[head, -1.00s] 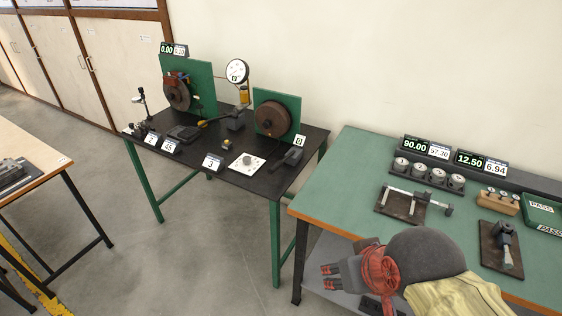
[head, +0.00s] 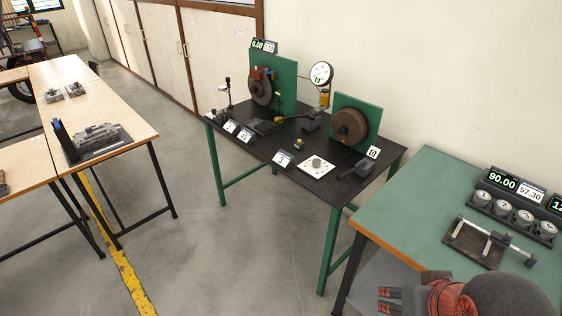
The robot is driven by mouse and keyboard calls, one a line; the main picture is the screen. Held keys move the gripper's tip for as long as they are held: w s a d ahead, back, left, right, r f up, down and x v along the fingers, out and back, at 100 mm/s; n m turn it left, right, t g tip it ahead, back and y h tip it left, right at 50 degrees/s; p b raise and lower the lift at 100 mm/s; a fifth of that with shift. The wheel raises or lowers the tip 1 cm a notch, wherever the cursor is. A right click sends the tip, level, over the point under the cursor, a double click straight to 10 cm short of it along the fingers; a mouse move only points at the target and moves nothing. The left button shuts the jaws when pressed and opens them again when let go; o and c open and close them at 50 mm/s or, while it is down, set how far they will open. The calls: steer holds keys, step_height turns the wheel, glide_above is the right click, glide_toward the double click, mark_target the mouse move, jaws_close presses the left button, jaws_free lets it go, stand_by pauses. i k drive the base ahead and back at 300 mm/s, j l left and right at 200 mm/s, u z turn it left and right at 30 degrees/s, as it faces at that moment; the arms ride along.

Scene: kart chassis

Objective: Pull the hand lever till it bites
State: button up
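A black-topped bench (head: 262,148) with green legs stands at the middle of the head view. On it, a brake disc (head: 261,88) is mounted on a green panel (head: 287,82), and a drum (head: 350,126) on a second one. A thin bar with a yellow end (head: 279,118) lies between them, and a dark lever-like part (head: 367,167) sits at the right front corner. I cannot tell which is the hand lever. My gripper (head: 380,300) is at the bottom edge, well apart from the bench, with its fingers spread and nothing visible between them.
A green-topped table (head: 420,215) with gauges and tools stands close on the right, beside my arm. Wooden tables (head: 75,85) stand on the left. Grey floor (head: 215,250) is clear in front of the black bench.

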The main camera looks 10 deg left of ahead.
mark_target(340, 177)
steer(key=i+j, duration=0.2)
steer(key=i, duration=0.35)
steer(key=i+j+z, duration=0.1)
steer(key=i, duration=0.4)
steer(key=j, duration=0.1)
